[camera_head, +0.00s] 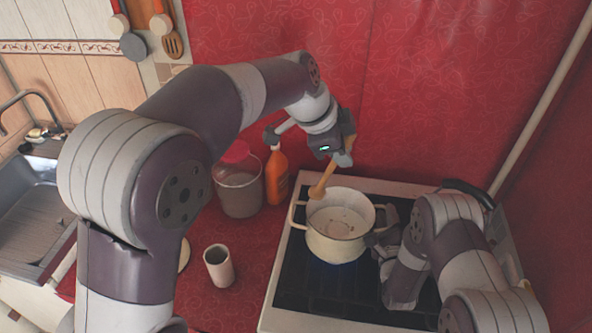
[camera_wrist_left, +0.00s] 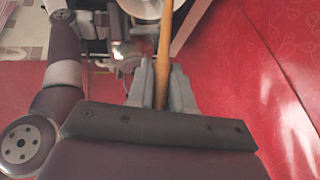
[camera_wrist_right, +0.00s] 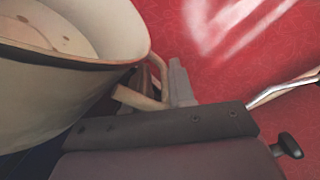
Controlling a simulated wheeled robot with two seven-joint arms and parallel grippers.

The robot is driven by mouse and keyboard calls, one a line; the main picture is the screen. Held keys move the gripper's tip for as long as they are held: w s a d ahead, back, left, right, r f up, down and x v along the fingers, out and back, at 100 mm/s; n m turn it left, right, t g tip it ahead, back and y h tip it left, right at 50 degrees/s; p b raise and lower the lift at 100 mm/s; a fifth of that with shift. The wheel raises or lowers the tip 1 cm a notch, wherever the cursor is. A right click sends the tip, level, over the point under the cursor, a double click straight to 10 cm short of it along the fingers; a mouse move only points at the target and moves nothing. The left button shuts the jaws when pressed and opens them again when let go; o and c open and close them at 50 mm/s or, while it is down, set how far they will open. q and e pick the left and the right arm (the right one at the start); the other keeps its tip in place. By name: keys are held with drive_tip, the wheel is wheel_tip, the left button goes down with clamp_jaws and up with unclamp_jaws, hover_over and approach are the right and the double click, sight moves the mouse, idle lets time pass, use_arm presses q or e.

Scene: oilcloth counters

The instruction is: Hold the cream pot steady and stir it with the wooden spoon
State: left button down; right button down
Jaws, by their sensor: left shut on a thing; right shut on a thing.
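The cream pot (camera_head: 338,246) stands on the dark hob, upright, with small specks on its pale inside. My right gripper (camera_head: 383,240) is shut on its right-hand handle; the right wrist view shows the pot (camera_wrist_right: 120,45) close by and the handle (camera_wrist_right: 140,99) at the fingers. My left gripper (camera_head: 342,153) is shut on the wooden spoon (camera_head: 325,178), behind and above the pot. The spoon's head points down and overlaps the pot's back-left rim; whether it dips inside is hard to tell. The spoon's shaft (camera_wrist_left: 164,60) runs between the left fingers in the left wrist view.
The white-edged stove (camera_head: 285,262) stands on red oilcloth against a red wall. Left of it are an orange bottle (camera_head: 277,178), a clear jar with a red lid (camera_head: 238,190) and a pale cup (camera_head: 219,267). A sink (camera_head: 35,225) is at far left.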

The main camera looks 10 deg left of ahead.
use_arm(q)
drive_tip(key=s+d+r, duration=0.2)
drive_tip(key=d+r, duration=0.1)
drive_tip(key=d, duration=0.2)
drive_tip(key=s+d+f+m, duration=0.1)
drive_tip(key=s+d+f, duration=0.2)
drive_tip(key=s+f, duration=0.15)
drive_tip(key=w+a+f, duration=0.2)
drive_tip(key=w+f, duration=0.3)
drive_tip(key=f, duration=0.6)
drive_tip(key=shift+a+f+t+h, duration=0.25)
drive_tip(key=shift+a+t+h, duration=0.05)
drive_tip(key=shift+a, duration=0.1)
